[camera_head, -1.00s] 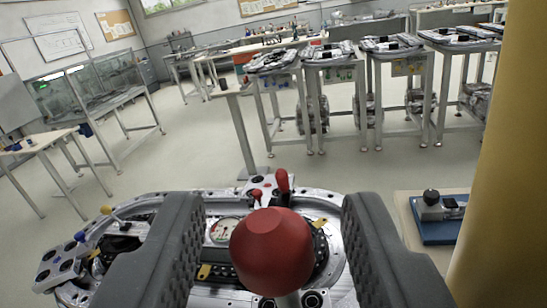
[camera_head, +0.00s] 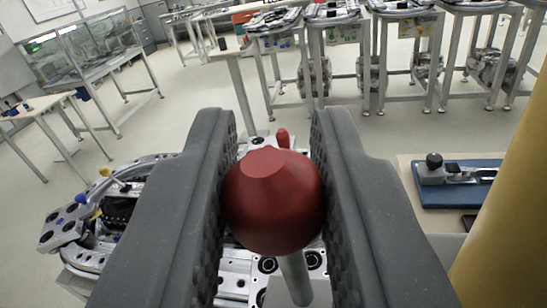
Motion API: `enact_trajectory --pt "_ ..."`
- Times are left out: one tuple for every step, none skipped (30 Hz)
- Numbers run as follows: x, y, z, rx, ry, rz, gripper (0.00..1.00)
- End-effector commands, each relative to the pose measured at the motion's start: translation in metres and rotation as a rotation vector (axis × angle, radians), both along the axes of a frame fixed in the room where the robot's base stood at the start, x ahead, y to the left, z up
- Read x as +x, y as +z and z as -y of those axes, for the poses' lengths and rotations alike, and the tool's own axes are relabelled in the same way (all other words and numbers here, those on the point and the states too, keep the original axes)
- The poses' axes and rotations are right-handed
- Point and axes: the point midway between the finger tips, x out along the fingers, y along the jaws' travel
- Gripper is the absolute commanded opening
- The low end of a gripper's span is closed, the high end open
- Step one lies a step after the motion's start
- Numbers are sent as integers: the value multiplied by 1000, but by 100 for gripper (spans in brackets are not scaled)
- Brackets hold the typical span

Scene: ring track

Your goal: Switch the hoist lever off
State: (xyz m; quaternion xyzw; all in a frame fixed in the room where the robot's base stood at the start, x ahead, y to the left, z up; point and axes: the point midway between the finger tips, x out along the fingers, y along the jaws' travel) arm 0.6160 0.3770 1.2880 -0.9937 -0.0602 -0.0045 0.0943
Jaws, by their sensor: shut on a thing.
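A large red lever knob (camera_head: 272,200) on a pale metal shaft (camera_head: 295,279) is in the middle of the head camera view, close to me. I take it to be the hoist lever; no label shows. My gripper (camera_head: 270,150) has its two dark grey padded fingers on either side of the knob, shut on it. The shaft leans slightly, its lower end to the right of the knob. The lever's base is out of view or hidden. A smaller red knob (camera_head: 283,138) shows just behind the large one.
A metal ring track (camera_head: 130,186) with fittings lies below and behind the knob, partly hidden by my fingers. A blue board with a black-knobbed clamp (camera_head: 433,171) is at right, beside a yellow column (camera_head: 510,220). Metal work tables (camera_head: 375,60) stand farther back on open floor.

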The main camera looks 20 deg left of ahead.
Motion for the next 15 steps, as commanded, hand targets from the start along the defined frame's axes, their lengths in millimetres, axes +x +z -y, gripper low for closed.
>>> enact_trajectory --pt "-1 -3 0 -1 1 13 0" --pt "-2 -4 -1 -2 1 21 0" --pt "-3 -5 -1 -3 1 36 0" --pt "-4 -5 -1 -3 1 51 0" --pt "-5 -5 -1 -4 1 65 0" --pt "-6 -6 -1 -6 1 86 0" --pt "-7 -7 -1 -7 0 100 0" --pt "-8 -7 -1 -8 0 117 0" --pt "-10 -8 0 -10 -1 142 0" --pt "-11 -8 0 -12 0 161 0" --pt "-12 -8 -1 -14 1 178 0" --pt "-14 -9 -1 -16 0 200 0" --pt "-15 -9 -1 -18 0 220 0" --pt "-16 -9 -1 -19 -1 238 0" --pt "-18 -10 -1 -20 -1 260 0"
